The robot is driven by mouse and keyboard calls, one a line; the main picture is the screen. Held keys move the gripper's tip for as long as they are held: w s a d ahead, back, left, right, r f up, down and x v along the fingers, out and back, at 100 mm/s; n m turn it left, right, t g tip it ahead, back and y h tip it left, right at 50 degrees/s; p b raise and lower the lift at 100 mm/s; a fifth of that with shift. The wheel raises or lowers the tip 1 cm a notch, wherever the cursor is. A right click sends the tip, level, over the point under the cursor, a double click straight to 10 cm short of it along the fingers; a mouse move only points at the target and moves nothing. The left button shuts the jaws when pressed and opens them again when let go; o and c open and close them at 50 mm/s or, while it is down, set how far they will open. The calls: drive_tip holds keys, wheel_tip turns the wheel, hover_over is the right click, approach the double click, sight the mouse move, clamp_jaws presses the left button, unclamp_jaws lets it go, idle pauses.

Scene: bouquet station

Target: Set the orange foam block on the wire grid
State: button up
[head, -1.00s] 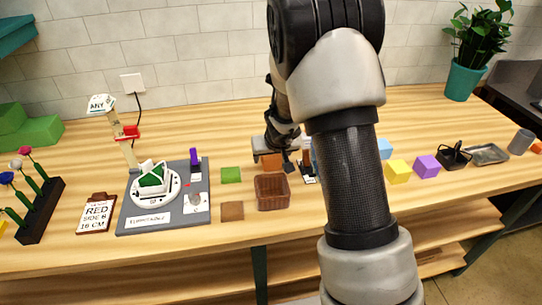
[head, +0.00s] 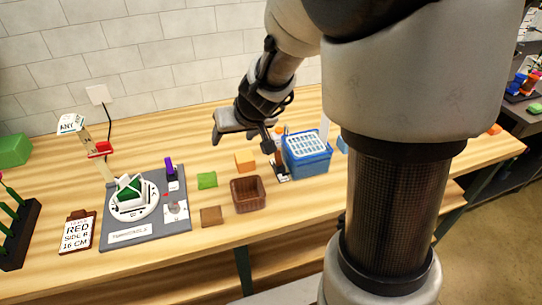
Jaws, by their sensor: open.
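The orange foam block (head: 245,161) sits on the wooden table, behind the brown basket and left of the blue crate. A white grid (head: 307,143) lies across the top of the blue crate (head: 308,163); it looks like the wire grid, and nothing rests on it. My gripper (head: 242,141) is open and empty, pointing down above the orange block, with a gap between them. My arm hides the part of the table right of the crate.
The brown basket (head: 248,195) stands in front of the block, with a green square (head: 207,180) and a brown square (head: 211,216) to its left. A grey turntable board (head: 147,232) lies further left. A small dark stand (head: 281,172) is beside the crate.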

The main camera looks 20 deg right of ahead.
drive_tip(key=s+a+r+y, duration=0.1)
drive_tip(key=s+a+r, duration=0.1)
drive_tip(key=s+r, duration=0.6)
drive_tip(key=s+d+r+h, duration=0.1)
drive_tip(key=s+d+r, duration=0.1)
drive_tip(key=s, duration=0.6)
drive_tip(key=s+d+r+g+h, duration=0.1)
drive_tip(key=s+d+r+h, duration=0.1)
drive_tip(key=s, duration=0.6)
drive_tip(key=shift+s+d, duration=0.35)
drive_tip(key=shift+d, duration=0.55)
